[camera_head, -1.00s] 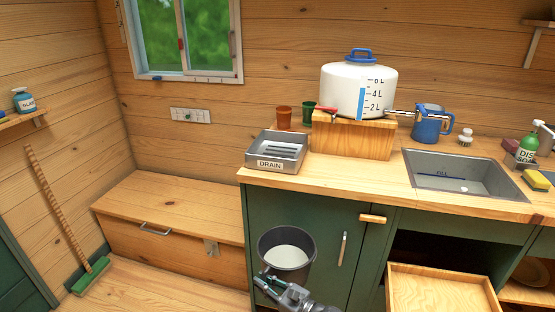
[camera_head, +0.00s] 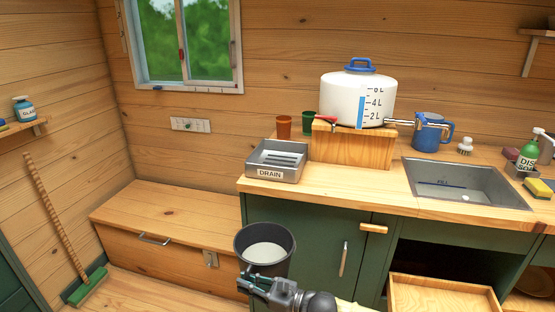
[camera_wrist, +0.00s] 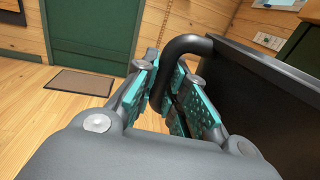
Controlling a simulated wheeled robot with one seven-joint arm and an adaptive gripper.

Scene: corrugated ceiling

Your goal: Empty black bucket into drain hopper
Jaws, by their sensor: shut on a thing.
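The black bucket (camera_head: 246,240) hangs upright in front of the green cabinet's left end, with pale liquid (camera_head: 265,253) inside. My gripper (camera_head: 258,282) is at its lower front side. In the wrist view my gripper (camera_wrist: 174,95) is shut on the bucket's dark curved handle (camera_wrist: 186,44), and the bucket's dark wall (camera_wrist: 265,100) fills the right side. The drain hopper (camera_head: 276,174), a grey metal tray labelled DRAIN with a slotted top, sits on the counter's left end, above and behind the bucket. The bucket's underside is hidden by my arm.
Two cups (camera_head: 283,127) stand behind the hopper. A wooden bench (camera_head: 165,218) is at left; a drawer (camera_head: 440,300) is open at lower right.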

